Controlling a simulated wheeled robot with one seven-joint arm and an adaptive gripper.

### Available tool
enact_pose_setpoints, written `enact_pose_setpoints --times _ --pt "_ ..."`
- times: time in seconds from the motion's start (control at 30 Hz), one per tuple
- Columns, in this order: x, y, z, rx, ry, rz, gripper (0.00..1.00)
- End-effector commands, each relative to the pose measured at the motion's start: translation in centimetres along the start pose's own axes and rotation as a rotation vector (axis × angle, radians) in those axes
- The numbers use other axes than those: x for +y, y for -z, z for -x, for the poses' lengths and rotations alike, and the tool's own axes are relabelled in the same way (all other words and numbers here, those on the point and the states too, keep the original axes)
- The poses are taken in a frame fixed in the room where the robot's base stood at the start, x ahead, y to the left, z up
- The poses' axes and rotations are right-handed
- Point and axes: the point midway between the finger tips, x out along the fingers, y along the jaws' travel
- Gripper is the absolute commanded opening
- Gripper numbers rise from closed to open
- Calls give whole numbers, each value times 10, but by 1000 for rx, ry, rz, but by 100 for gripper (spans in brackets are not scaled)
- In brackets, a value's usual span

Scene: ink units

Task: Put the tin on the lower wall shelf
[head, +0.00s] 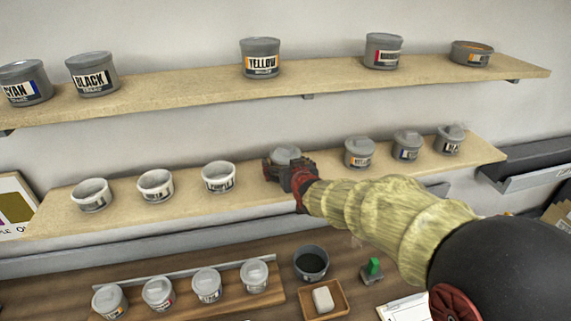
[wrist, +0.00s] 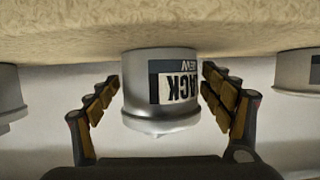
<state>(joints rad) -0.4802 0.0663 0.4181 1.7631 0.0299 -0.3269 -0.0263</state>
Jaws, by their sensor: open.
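A grey tin (wrist: 160,105) with a knobbed lid and a label with letters ending in "ACK" stands on the lower wall shelf (head: 245,205). The wrist view shows it upside down, its base against the shelf board (wrist: 60,30). In the head view the tin (head: 286,153) is in the middle of the shelf, its front mostly hidden by my gripper (head: 288,176). My gripper is open, with one finger on each side of the tin in the wrist view (wrist: 160,88). A narrow gap shows beside each finger.
White cups (head: 218,177) stand left of the tin and lidded tins (head: 359,152) to its right on the same shelf. An upper shelf (head: 190,90) holds more tins. Below, a bench carries a rack of jars (head: 207,284), a dark pot (head: 311,263) and a small tray (head: 335,312).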

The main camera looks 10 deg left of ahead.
Motion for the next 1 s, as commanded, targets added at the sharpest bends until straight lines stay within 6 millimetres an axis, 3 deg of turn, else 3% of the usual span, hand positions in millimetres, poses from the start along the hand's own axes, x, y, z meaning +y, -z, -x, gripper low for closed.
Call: enact_pose_setpoints --times 0.37,1.0 --pt "0 4 4 1 0 0 81" --pt "0 2 105 1 0 0 81"
